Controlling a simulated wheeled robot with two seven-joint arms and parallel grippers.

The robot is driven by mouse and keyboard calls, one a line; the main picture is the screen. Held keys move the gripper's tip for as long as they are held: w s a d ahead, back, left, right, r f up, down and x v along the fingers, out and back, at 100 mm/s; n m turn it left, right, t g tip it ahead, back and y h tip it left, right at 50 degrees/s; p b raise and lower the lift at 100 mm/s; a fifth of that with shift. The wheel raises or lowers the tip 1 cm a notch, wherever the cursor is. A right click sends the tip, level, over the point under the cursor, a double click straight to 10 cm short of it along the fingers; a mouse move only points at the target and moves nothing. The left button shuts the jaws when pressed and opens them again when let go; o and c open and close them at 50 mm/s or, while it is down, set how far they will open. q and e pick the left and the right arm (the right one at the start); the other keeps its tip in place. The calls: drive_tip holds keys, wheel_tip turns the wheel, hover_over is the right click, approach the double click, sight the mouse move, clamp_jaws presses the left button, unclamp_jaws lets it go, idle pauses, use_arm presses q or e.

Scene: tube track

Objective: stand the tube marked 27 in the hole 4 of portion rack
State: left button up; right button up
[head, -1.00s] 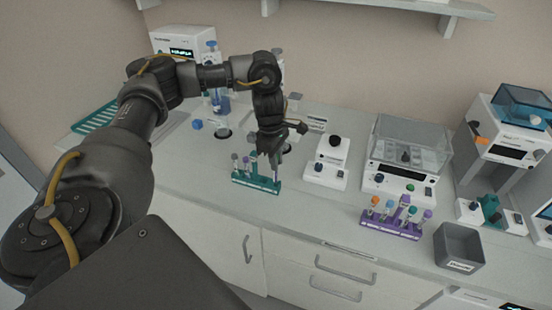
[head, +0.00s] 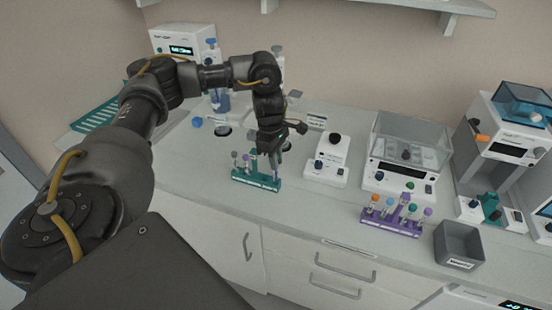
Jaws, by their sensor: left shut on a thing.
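My left gripper (head: 272,152) is above the right part of a teal rack (head: 256,182) on the bench. It is shut on a tube (head: 275,171) that hangs upright under its fingers at the rack's right end. I cannot tell whether the tube's foot is inside a hole. The tube's mark is too small to read. Other tubes (head: 246,161) with grey and purple caps stand in the left part of the teal rack. A purple rack (head: 391,225) with several capped tubes stands further right. The labels on both racks are too small to read. My right gripper is not in view.
A grey bin (head: 459,246) stands right of the purple rack. A small white device (head: 327,163) and a balance with a clear cover (head: 408,150) stand behind. The bench between the two racks is clear.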

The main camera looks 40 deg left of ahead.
use_arm(q)
drive_tip(key=shift+f, duration=0.4)
drive_tip(key=shift+f+b, duration=0.35)
drive_tip(key=shift+b, duration=0.05)
drive_tip(key=shift+f, duration=0.3)
idle(0.3)
drive_tip(key=o, duration=0.8)
drive_tip(key=shift+o, duration=0.2)
drive_tip(key=shift+r, duration=0.1)
